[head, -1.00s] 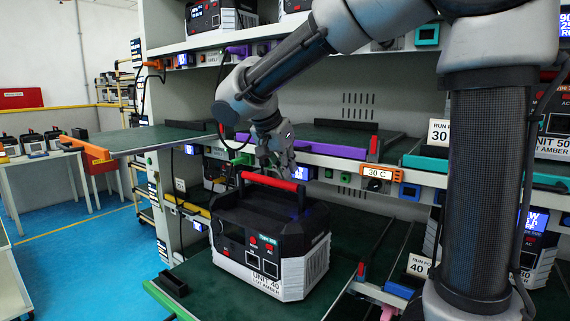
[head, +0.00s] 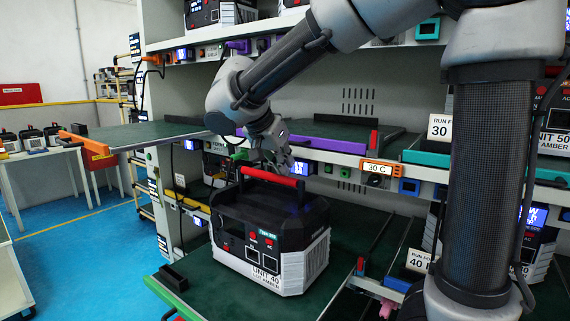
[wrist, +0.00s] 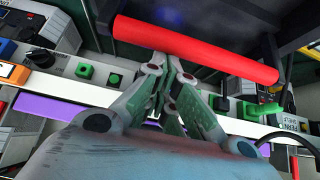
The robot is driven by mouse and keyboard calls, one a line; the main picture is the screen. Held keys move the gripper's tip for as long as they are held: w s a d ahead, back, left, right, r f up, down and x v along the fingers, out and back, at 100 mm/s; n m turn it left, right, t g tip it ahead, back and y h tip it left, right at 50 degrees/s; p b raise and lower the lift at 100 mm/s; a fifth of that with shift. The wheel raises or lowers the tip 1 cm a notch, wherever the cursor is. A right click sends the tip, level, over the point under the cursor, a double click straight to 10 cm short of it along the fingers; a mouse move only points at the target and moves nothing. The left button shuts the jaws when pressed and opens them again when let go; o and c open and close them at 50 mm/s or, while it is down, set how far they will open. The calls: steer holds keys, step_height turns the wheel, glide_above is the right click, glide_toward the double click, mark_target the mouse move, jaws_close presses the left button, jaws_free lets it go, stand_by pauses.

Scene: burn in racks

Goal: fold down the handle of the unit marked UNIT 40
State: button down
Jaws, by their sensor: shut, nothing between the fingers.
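The unit marked UNIT 40 (head: 262,240) is a black and light grey box on a dark green pull-out tray (head: 196,290). Its red handle (head: 272,177) stands raised above the top, and the bar shows large in the wrist view (wrist: 195,48). My gripper (head: 278,165) is shut and empty, just behind the bar in the head view. In the wrist view the closed fingertips (wrist: 170,58) meet close to the bar's edge. I cannot tell whether they touch it.
A shelf with a purple-edged tray (head: 318,145) lies behind and above my gripper. An orange-ended tray (head: 98,148) juts out at left. More units stand on the racks, including UNIT 50 (head: 553,140) at right. Blue floor (head: 90,250) is free at left.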

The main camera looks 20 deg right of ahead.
mark_target(277, 181)
steer(key=shift+a, duration=0.15)
steer(key=shift+s+a+f+t+h, duration=0.2)
steer(key=shift+s+a+t+h, duration=0.2)
steer(key=shift+s+a, duration=0.35)
steer(key=shift+s+a+f+t+h, duration=0.25)
steer(key=shift+s+a+h, duration=0.25)
steer(key=shift+a, duration=0.4)
steer(key=shift+s+a+f+t+h, duration=0.15)
steer(key=shift+s+a+t+h, duration=0.25)
steer(key=shift+s+a, duration=0.35)
steer(key=shift+s+a+f, duration=0.4)
steer(key=shift+a+f, duration=0.25)
steer(key=shift+s+a+f, duration=0.35)
steer(key=shift+a+f, duration=0.25)
steer(key=shift+f, duration=0.05)
steer(key=shift+s+a+f, duration=0.15)
steer(key=shift+a+f, duration=0.05)
steer(key=shift+f, duration=0.25)
steer(key=shift+s+a+f, duration=0.15)
steer(key=shift+a+f, duration=0.05)
steer(key=shift+f, duration=0.2)
steer(key=shift+s+a+f, duration=0.15)
steer(key=shift+a+f, duration=0.1)
steer(key=shift+f, duration=0.55)
steer(key=shift+f, duration=0.15)
steer(key=shift+a, duration=0.1)
